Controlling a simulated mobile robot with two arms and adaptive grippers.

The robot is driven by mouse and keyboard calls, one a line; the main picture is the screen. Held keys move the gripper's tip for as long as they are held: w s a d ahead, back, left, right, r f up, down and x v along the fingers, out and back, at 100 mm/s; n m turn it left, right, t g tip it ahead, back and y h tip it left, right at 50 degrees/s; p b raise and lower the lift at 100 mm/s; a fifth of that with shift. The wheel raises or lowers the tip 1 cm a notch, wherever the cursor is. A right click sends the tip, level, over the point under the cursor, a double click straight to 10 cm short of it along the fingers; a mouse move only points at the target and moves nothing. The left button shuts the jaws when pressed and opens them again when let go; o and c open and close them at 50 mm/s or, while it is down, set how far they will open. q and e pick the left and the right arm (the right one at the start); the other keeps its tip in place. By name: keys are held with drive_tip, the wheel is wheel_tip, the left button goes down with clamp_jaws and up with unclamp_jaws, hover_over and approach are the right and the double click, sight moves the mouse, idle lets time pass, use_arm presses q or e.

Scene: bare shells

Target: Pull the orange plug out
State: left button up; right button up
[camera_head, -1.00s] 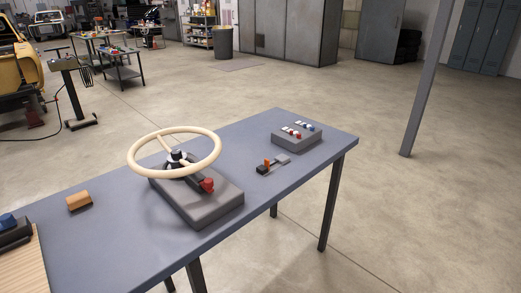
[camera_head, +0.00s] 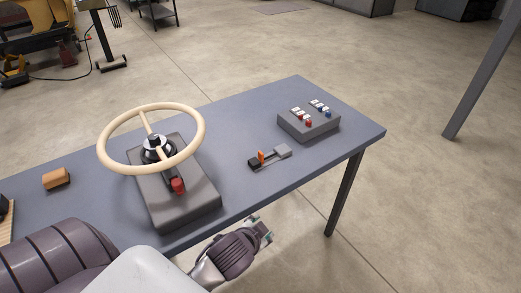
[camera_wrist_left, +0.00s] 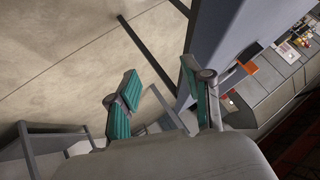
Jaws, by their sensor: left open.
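The orange plug (camera_head: 262,156) stands upright in a small dark and grey device (camera_head: 282,151) lying on the blue-grey table (camera_head: 230,113). My left gripper (camera_head: 266,230) is below and in front of the table's near edge, well apart from the plug. The left wrist view shows its teal-padded fingers (camera_wrist_left: 165,100) spread open with nothing between them. A small orange patch shows at the right of that view, but I cannot tell whether it is the plug. My right gripper is out of view.
A box with a cream steering wheel (camera_head: 197,147) and a red knob (camera_head: 178,186) stands left of the plug. A grey box with red and blue switches (camera_head: 309,128) stands to the right. Bare table surrounds the device.

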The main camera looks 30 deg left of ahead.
use_arm(q)
drive_tip(key=w+d+r+m+t+h, duration=0.1)
drive_tip(key=w+r+m+t, duration=0.4)
drive_tip(key=r, duration=0.5)
drive_tip(key=w+d+r+m+t+h, duration=0.1)
drive_tip(key=w+r+m+t, duration=0.2)
drive_tip(key=w+r+t, duration=0.55)
drive_tip(key=d+r+m+g+h, duration=0.3)
drive_tip(key=d+r+m+h, duration=0.2)
drive_tip(key=r+m+h, duration=0.4)
drive_tip(key=m+g+y, duration=0.7)
drive_tip(key=m+g, duration=0.9)
drive_tip(key=m, duration=0.3)
approach(261, 153)
drive_tip(key=shift+y, duration=0.3)
drive_tip(key=p+x, duration=0.3)
drive_tip(key=x, duration=0.7)
drive_tip(key=shift+w+d, duration=0.15)
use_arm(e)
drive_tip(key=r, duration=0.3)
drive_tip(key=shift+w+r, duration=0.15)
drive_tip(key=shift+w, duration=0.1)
use_arm(q)
drive_tip(key=shift+c, duration=0.2)
